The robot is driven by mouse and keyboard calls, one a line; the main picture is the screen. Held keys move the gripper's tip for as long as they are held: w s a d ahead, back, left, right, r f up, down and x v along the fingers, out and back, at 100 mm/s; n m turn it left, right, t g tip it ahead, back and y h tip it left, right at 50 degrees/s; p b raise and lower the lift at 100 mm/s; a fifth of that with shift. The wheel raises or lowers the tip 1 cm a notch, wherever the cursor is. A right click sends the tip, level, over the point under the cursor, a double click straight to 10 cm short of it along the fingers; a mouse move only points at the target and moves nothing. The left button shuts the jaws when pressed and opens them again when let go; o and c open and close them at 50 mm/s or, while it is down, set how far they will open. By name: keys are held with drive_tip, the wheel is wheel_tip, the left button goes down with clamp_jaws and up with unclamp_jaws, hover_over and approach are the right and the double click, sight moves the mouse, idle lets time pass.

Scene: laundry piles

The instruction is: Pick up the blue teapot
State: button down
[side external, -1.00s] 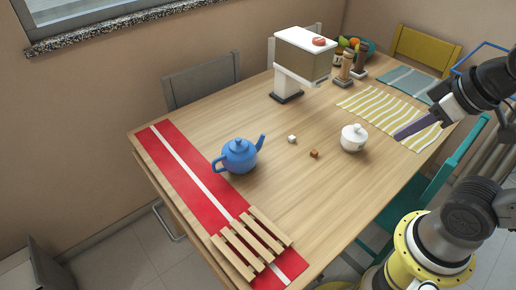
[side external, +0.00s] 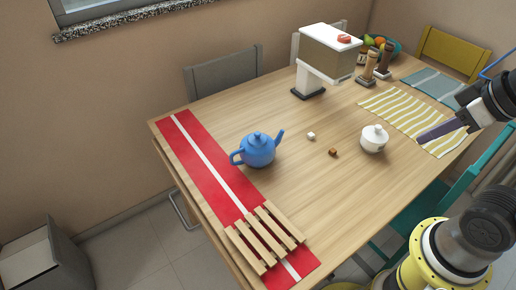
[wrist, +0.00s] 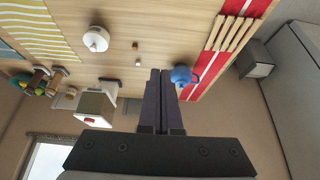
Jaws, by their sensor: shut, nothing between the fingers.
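The blue teapot (side external: 258,150) stands upright on the wooden table, at the edge of the red runner with a white stripe (side external: 197,150). Its spout points right and its handle points left in the side view. In the wrist view the teapot (wrist: 181,75) shows just right of the fingertips, partly hidden by them. My gripper (side external: 424,137) is above the right part of the table, well apart from the teapot. Its long dark fingers (wrist: 159,72) lie together in the wrist view, with nothing between them.
A white lidded pot (side external: 374,139), a white cube (side external: 311,136) and a brown cube (side external: 333,153) are right of the teapot. A wooden slatted rack (side external: 265,237) lies at the runner's near end. A dispenser (side external: 327,60) stands behind. The table around the teapot is mostly clear.

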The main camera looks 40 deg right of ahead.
idle(0.3)
unclamp_jaws()
idle(0.4)
